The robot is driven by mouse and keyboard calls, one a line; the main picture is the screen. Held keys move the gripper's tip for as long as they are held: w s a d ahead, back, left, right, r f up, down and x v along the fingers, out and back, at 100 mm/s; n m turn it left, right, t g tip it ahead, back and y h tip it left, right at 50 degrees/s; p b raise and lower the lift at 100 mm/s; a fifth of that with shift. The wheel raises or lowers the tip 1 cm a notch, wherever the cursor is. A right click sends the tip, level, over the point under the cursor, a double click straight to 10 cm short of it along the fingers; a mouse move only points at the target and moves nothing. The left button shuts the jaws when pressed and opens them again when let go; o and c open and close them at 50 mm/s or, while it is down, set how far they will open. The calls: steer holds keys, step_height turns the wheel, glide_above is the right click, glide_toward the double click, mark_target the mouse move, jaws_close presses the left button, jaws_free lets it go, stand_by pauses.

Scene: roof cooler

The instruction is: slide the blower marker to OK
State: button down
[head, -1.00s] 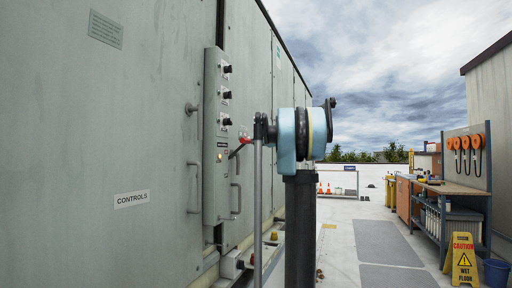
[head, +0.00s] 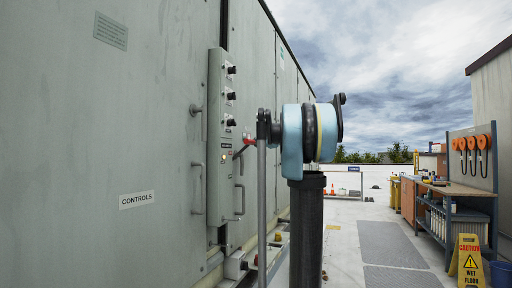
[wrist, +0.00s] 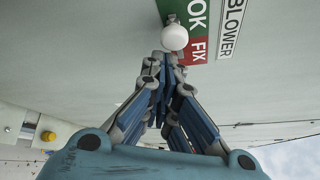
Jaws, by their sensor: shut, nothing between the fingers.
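The blower marker is a round white knob (wrist: 175,38) in the wrist view. It sits by the border between the green OK field (wrist: 197,14) and the red FIX field (wrist: 196,51), covering part of that border. The BLOWER label (wrist: 231,28) is beside these fields. My gripper (wrist: 170,60) is shut and empty, its tips close to the knob on the FIX side; I cannot tell whether they touch it. In the head view the marker cannot be made out, and my arm hides part of the panel area.
A narrow control panel (head: 215,150) with several black knobs stands out from the grey cooler wall. Door handles (head: 197,190) are beside it. A CONTROLS label (head: 136,200) is at left. A yellow wet-floor sign (head: 469,262) and a workbench (head: 460,190) stand at right.

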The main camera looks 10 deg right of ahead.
steer(key=s+d, duration=0.6)
steer(key=d, duration=0.1)
steer(key=shift+s, duration=0.15)
stand_by(0.3)
steer(key=shift+f, duration=0.1)
steer(key=s+a+f+n+g+h, duration=0.1)
steer(key=s+a+f+n+g, duration=0.5)
steer(key=s+f, duration=0.55)
steer(key=s+a+f+n+g, duration=0.1)
steer(key=s+a+f+n, duration=0.2)
steer(key=s+a+f, duration=0.85)
steer(key=s+d+f+n+g+h, duration=0.1)
steer(key=s+d+f+n+h, duration=0.1)
steer(key=s+f, duration=0.5)
steer(key=s+d+f+n+g+h, duration=0.2)
steer(key=s+f, duration=0.6)
steer(key=f, duration=0.7)
steer(key=s+d+f+n+g+h, duration=0.2)
steer(key=s+d+f, duration=0.4)
steer(key=f, duration=0.5)
steer(key=shift+s+f+n+h, duration=0.25)
steer(key=shift+s+n+h, duration=0.25)
steer(key=shift+s+n, duration=0.6)
